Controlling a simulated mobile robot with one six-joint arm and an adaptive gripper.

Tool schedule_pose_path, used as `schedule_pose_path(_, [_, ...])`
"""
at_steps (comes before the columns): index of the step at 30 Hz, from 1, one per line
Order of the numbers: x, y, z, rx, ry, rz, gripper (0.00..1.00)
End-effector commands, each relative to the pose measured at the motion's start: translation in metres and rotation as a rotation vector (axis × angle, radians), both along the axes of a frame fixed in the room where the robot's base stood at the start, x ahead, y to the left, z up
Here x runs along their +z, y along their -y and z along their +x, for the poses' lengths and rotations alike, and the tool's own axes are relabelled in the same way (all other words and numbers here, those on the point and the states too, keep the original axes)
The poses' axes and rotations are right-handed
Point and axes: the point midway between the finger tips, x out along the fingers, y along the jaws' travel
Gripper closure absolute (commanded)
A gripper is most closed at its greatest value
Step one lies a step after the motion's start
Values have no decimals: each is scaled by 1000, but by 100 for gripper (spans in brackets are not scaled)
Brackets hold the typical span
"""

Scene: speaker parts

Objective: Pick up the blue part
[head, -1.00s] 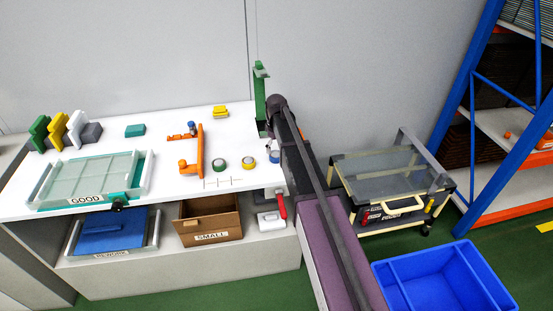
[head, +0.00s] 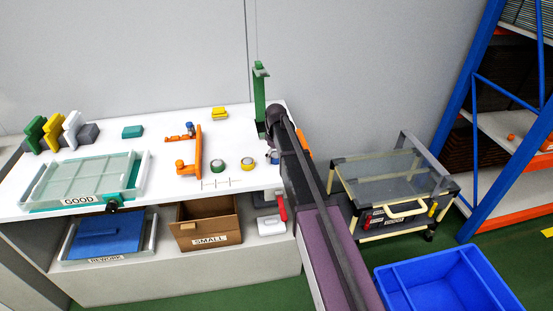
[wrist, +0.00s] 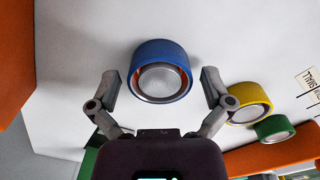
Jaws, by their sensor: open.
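The blue part (wrist: 160,52) is a short round ring or drum with a silver face and some orange inside. In the wrist view it sits upper centre on the white bench top. My gripper (wrist: 159,82) is open, with one finger on each side of the blue part's lower half in the picture. I see no finger clearly touching it, and I cannot tell the height gap. In the head view a bit of the blue part (head: 274,158) shows at the bench's right end, beside my dark arm, which hides much of that spot.
A yellow ring (wrist: 250,99) and a green ring (wrist: 273,129) lie close to the right in the wrist view. An orange bracket (head: 198,150), a green stand (head: 260,95) and a GOOD tray (head: 85,180) are on the bench. A blue bin (head: 445,280) stands on the floor.

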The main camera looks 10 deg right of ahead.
Motion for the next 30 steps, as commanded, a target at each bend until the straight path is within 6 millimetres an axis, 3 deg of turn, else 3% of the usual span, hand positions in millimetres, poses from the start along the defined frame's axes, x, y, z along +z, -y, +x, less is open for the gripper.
schedule_pose_path(7, [0,0,0,0,0,0,0])
schedule_pose_path(8, [0,0,0,0,0,0,6])
schedule_pose_path(16, [0,0,0,0,0,0,86])
schedule_pose_path(30, [4,0,0,0,0,0,86])
